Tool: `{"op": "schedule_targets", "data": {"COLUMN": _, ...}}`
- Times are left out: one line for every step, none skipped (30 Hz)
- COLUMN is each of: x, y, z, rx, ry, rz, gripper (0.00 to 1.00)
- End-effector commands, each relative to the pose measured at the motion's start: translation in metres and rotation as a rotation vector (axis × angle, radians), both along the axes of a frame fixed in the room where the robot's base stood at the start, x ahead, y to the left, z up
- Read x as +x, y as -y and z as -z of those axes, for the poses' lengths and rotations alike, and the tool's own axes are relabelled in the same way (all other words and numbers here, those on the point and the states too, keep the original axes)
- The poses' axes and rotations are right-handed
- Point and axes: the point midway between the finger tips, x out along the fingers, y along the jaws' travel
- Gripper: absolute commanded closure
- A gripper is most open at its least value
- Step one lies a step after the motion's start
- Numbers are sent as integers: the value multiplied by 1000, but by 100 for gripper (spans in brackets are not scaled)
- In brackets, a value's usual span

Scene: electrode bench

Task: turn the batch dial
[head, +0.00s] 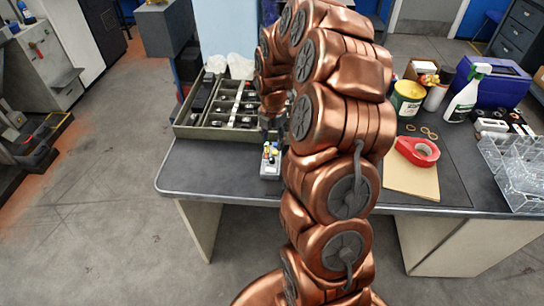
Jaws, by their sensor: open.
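A small light-grey box (270,162) with yellow, blue and red parts on top lies on the dark bench near its front edge. It may carry the batch dial, but the parts are too small for me to tell which one is a dial. My gripper (270,131) is a small dark shape at the end of the copper arm, just behind and above this box. The fingers are barely visible, and the arm covers the area to the right of them. I cannot tell whether they touch anything.
A compartment tray (225,105) with dark items stands behind and left of the box. Right of my arm are red tape (417,152) on a brown board (408,180), a yellow-green tin (407,98), a spray bottle (467,95), a blue case (493,84) and clear racks (515,170).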

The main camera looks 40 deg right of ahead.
Motion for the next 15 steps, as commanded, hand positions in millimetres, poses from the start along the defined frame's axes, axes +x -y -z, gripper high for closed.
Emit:
{"op": "schedule_targets", "data": {"x": 0, "y": 0, "z": 1, "rx": 0, "ry": -1, "rz": -1, "gripper": 53}}
{"op": "schedule_targets", "data": {"x": 0, "y": 0, "z": 3, "rx": 0, "ry": -1, "rz": -1, "gripper": 53}}
{"op": "schedule_targets", "data": {"x": 0, "y": 0, "z": 5, "rx": 0, "ry": -1, "rz": -1, "gripper": 53}}
{"op": "schedule_targets", "data": {"x": 0, "y": 0, "z": 7, "rx": 0, "ry": -1, "rz": -1, "gripper": 53}}
{"op": "schedule_targets", "data": {"x": 0, "y": 0, "z": 10, "rx": -1, "ry": -1, "rz": -1, "gripper": 53}}
{"op": "schedule_targets", "data": {"x": 0, "y": 0, "z": 13, "rx": 0, "ry": -1, "rz": 0, "gripper": 53}}
{"op": "schedule_targets", "data": {"x": -1, "y": 0, "z": 17, "rx": 0, "ry": -2, "rz": 0, "gripper": 53}}
{"op": "schedule_targets", "data": {"x": -1, "y": 0, "z": 20, "rx": 1, "ry": -4, "rz": 1, "gripper": 53}}
{"op": "schedule_targets", "data": {"x": -2, "y": 0, "z": 26, "rx": 1, "ry": -5, "rz": 2, "gripper": 53}}
{"op": "schedule_targets", "data": {"x": -1, "y": 0, "z": 29, "rx": 1, "ry": -4, "rz": 2, "gripper": 53}}
{"op": "schedule_targets", "data": {"x": -1, "y": 0, "z": 33, "rx": 1, "ry": -3, "rz": 2, "gripper": 53}}
{"op": "schedule_targets", "data": {"x": 0, "y": 0, "z": 38, "rx": 1, "ry": -3, "rz": 2, "gripper": 53}}
{"op": "schedule_targets", "data": {"x": -1, "y": 0, "z": 42, "rx": 2, "ry": -4, "rz": 2, "gripper": 53}}
{"op": "schedule_targets", "data": {"x": -1, "y": 0, "z": 46, "rx": 2, "ry": -4, "rz": 2, "gripper": 53}}
{"op": "schedule_targets", "data": {"x": -1, "y": 0, "z": 51, "rx": 1, "ry": -4, "rz": 2, "gripper": 53}}
